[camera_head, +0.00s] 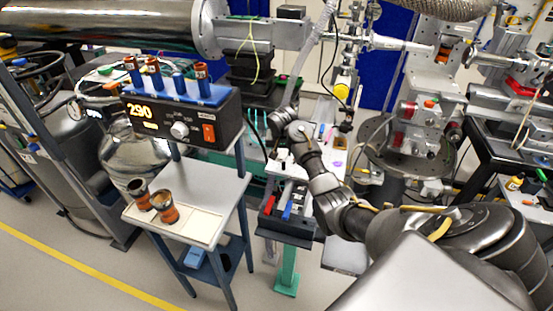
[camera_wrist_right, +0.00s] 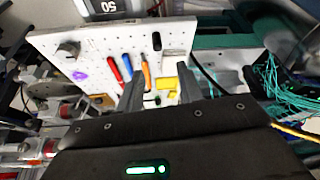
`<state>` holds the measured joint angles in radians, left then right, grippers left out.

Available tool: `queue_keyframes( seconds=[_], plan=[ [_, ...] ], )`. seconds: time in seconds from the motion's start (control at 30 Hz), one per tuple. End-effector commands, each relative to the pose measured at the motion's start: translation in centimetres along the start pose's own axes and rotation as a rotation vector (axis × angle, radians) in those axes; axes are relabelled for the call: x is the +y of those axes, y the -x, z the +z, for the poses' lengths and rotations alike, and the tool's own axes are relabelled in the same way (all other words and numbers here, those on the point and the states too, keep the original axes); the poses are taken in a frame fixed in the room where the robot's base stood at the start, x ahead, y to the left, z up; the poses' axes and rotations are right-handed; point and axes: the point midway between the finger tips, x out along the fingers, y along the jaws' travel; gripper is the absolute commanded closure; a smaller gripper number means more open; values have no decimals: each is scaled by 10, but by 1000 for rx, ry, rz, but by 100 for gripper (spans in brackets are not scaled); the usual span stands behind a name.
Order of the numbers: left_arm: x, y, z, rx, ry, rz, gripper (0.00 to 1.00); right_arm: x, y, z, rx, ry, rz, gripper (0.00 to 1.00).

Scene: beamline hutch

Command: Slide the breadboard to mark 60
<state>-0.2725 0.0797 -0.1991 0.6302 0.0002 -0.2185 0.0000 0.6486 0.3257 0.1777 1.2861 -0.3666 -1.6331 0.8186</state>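The white breadboard, dotted with holes, fills the upper middle of the right wrist view (camera_wrist_right: 105,45). In the head view part of a white board (camera_head: 333,172) shows just right of my right forearm, which hides some of it. My right gripper (camera_wrist_right: 160,90) has its two fingers apart. They reach over the near edge of the board, with a small yellow piece (camera_wrist_right: 166,84) seen between and beyond them. I cannot tell whether they touch anything. A label (camera_wrist_right: 108,6) behind the board shows digits, possibly 50 or 60. My left gripper is not in view.
Red, blue and orange handles (camera_wrist_right: 127,66) and a purple piece (camera_wrist_right: 81,76) lie on the board. Teal cables (camera_wrist_right: 280,85) are at its right. A cart (camera_head: 205,190) with two brown-banded cups and a display reading 290 (camera_head: 143,112) stands left. Beamline equipment crowds the right.

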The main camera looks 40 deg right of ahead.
Motion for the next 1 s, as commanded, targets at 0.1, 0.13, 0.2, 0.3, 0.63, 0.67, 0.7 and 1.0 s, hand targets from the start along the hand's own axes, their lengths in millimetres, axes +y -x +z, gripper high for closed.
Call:
queue_keyframes(
  seconds=[0.1,0.13,0.2,0.3,0.63,0.67,0.7,1.0],
  plan=[
    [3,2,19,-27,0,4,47,-4,-4,1,0,6,-1,63],
    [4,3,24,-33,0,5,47,-5,-8,0,-2,7,0,63],
    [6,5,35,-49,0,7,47,-7,-18,-1,-3,10,2,63],
    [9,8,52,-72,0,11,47,-8,-37,-1,-6,9,4,63],
    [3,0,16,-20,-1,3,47,-5,-94,-1,-5,5,4,63],
    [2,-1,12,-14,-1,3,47,-5,-98,-1,-5,5,4,63],
    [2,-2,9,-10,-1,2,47,-5,-101,-1,-5,5,4,63],
    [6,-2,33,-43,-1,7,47,-5,-113,-2,-2,5,3,63]
  ],
)
